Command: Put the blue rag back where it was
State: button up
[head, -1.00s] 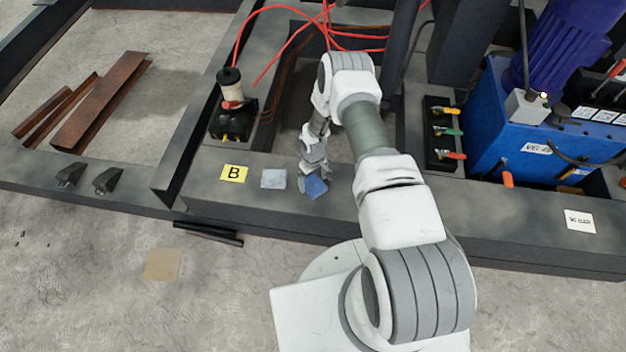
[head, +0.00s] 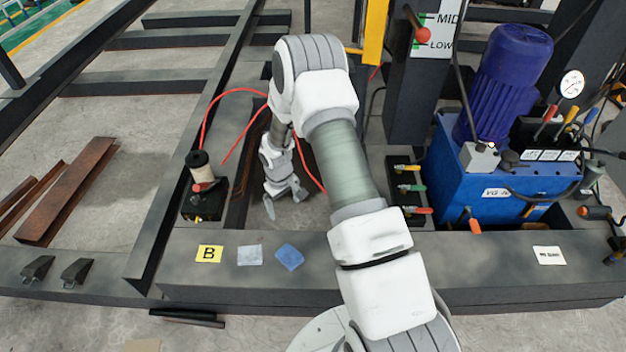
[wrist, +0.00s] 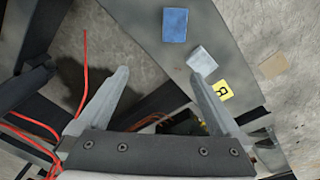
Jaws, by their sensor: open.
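The blue rag (head: 289,257) lies flat on the dark steel beam (head: 400,255), just right of a pale grey square cloth (head: 250,253), with a small gap between them. My gripper (head: 285,200) is beyond the rag in the head view, clear of it, with its fingers spread and nothing between them. In the wrist view my gripper (wrist: 160,77) is open and empty. The rag (wrist: 175,24) shows whole at the top of that view, beyond the fingertips, with the pale cloth (wrist: 202,60) nearer the right finger.
A yellow card marked B (head: 208,254) lies left of the pale cloth. Colored valves (head: 411,188) and a blue hydraulic unit (head: 478,165) stand to the right.

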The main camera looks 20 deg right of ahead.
jog(key=s+r+m+t, duration=0.1)
jog(key=s+r, duration=0.2)
jog(key=r, duration=1.2)
jog(key=s+r+m+t, duration=0.1)
jog(key=s+r, duration=0.2)
jog(key=r, duration=1.2)
jog(key=s+r+t, duration=0.1)
jog(key=s+r, duration=0.3)
jog(key=s, duration=0.3)
jog(key=s+r+m+t, duration=0.1)
jog(key=s+r, duration=0.3)
jog(key=s, duration=0.4)
jog(key=s+a+r+m+t, duration=0.1)
jog(key=s+r, duration=0.4)
jog(key=s, duration=0.2)
jog(key=shift+s, duration=0.25)
notch_tip(320, 180, up, 15)
jog(key=p, duration=1.5)
